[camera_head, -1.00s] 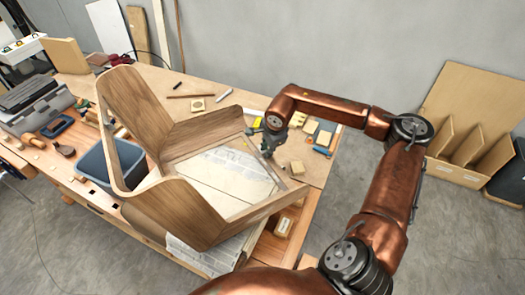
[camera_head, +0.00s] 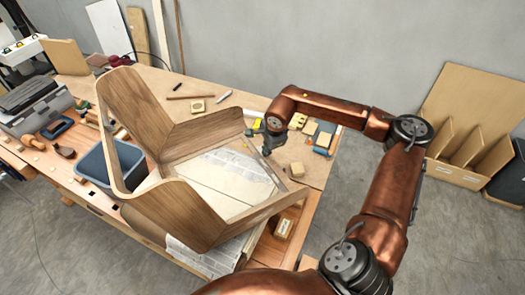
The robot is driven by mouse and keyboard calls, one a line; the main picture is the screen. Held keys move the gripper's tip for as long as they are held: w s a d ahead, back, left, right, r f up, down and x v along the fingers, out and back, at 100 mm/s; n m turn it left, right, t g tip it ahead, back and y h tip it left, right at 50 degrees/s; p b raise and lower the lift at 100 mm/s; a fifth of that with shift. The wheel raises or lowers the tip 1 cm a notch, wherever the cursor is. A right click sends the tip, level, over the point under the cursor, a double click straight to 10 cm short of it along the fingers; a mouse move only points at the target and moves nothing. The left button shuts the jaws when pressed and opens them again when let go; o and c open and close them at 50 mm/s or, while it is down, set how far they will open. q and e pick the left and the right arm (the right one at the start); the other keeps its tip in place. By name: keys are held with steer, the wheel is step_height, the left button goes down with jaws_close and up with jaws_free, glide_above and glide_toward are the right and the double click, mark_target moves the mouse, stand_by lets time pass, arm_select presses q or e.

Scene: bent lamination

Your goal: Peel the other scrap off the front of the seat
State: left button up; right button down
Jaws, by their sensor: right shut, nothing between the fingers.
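The bent wooden seat (camera_head: 190,205) stands tilted on the workbench, its curved side bands rising at the left and front. A pale sheet (camera_head: 225,170) shows inside its frame; I cannot tell whether it is attached to the seat or lies beneath it. My right gripper (camera_head: 266,152) is shut and empty, pointing down at the far right edge of the frame. I cannot tell whether it touches the wood. No scrap on the seat's front can be clearly made out. My left gripper is not in view.
A blue-grey bin (camera_head: 95,165) stands left of the seat on the workbench (camera_head: 160,80). Small wood blocks (camera_head: 297,169) and tools lie to the right and behind. Newspaper (camera_head: 200,262) hangs at the front. A cardboard divider box (camera_head: 455,165) stands on the floor at right.

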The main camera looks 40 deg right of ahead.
steer(key=shift+r, duration=0.35)
steer(key=shift+r+p, duration=1.65)
steer(key=shift+r, duration=1.3)
